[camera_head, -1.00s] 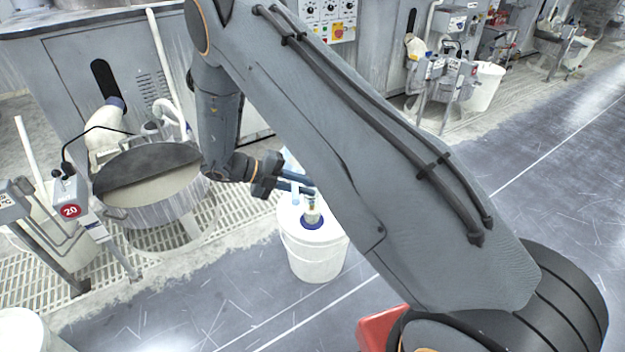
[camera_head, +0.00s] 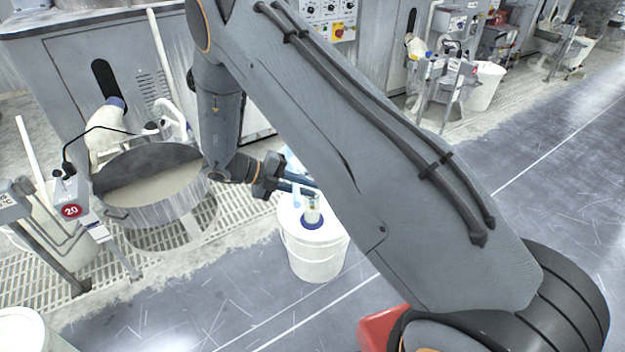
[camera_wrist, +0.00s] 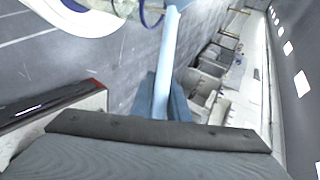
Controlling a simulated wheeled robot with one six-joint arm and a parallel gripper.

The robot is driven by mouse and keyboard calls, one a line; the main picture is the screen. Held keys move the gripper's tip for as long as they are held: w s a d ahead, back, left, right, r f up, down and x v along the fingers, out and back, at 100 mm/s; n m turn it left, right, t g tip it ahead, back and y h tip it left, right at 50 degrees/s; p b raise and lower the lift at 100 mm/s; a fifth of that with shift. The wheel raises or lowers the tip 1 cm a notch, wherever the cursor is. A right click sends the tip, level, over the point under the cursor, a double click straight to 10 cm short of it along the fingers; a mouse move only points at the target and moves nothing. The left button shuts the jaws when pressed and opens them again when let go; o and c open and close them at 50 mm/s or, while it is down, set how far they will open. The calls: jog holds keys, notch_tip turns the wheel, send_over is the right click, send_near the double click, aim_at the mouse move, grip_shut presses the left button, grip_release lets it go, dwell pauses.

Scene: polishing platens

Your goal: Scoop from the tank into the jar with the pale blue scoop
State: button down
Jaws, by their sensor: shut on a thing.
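The round tank (camera_head: 150,212) stands at the left, with pale grey slurry in it and a dark half cover at its back. The small clear jar (camera_head: 312,213) stands on a blue ring on the lid of a white bucket (camera_head: 316,262). My gripper (camera_head: 300,189) is just behind and left of the jar, shut on the pale blue scoop (camera_head: 296,197). In the wrist view the scoop's handle (camera_wrist: 167,62) runs up from the fingers towards the jar's blue ring (camera_wrist: 150,14). The scoop's bowl is cut off there, so its contents cannot be told.
A stand with a red "20" tag (camera_head: 71,211) is left of the tank. A white bottle (camera_head: 103,122) and the grey machine cabinet (camera_head: 75,75) are behind it. Another white bucket (camera_head: 22,330) is at the bottom left. Open floor lies in front.

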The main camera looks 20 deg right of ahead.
jog(key=shift+f+m+t+y, duration=0.3)
jog(key=shift+f+t+y, duration=0.1)
jog(key=shift+f, duration=0.05)
dwell(2.3)
jog(key=shift+s+d+f+m+t+y, duration=0.1)
jog(key=shift+f+m+t+y, duration=0.15)
jog(key=shift+f, duration=0.4)
jog(key=shift+f+m+t+y, duration=0.15)
jog(key=shift+f+t, duration=0.2)
jog(key=shift+f, duration=0.25)
dwell(1.4)
